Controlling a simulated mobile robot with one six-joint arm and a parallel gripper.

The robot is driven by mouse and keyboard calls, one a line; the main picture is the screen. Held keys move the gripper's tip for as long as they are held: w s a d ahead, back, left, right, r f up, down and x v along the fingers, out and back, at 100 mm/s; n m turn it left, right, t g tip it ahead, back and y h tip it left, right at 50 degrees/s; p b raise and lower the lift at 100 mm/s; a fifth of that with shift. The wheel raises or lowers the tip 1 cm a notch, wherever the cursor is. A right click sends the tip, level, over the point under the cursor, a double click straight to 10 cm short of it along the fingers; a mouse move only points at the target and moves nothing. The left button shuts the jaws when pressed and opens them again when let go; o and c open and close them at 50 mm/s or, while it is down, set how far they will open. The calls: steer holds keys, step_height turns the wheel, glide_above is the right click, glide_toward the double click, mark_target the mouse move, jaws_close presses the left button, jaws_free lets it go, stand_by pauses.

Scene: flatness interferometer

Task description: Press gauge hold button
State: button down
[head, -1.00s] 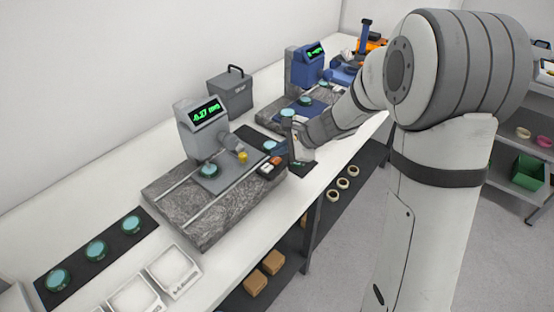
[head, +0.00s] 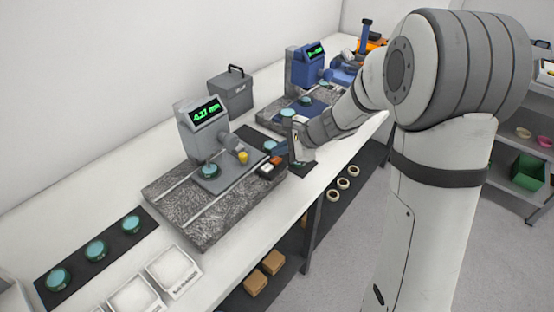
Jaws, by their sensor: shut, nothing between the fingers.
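The near gauge is a grey flatness interferometer (head: 194,137) on a speckled granite base (head: 205,222), with a lit green display (head: 206,114) that seems to read 4.27 mm. A small button block (head: 270,167) with orange-red and white buttons sits at the base's right end; its labels are too small to read, so I cannot tell which is hold. A yellow knob (head: 243,157) stands left of it. My gripper (head: 296,160) is shut and points down just right of the block, apparently apart from it. Its fingertips are small and partly unclear.
Teal discs (head: 95,250) lie on a dark mat at front left, beside white trays (head: 174,270). Bare white bench (head: 240,250) runs along the front edge.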

mark_target(280, 160)
steer(key=shift+f, duration=0.15)
steer(key=shift+f+b, duration=0.3)
steer(key=shift+b, duration=0.25)
steer(key=shift+f+b, duration=0.45)
steer(key=shift+b, duration=0.05)
stand_by(0.4)
steer(key=shift+r, duration=0.1)
steer(key=shift+r+p, duration=0.6)
steer(key=shift+r, duration=0.25)
steer(key=shift+r+p, duration=1.9)
steer(key=shift+r, duration=0.65)
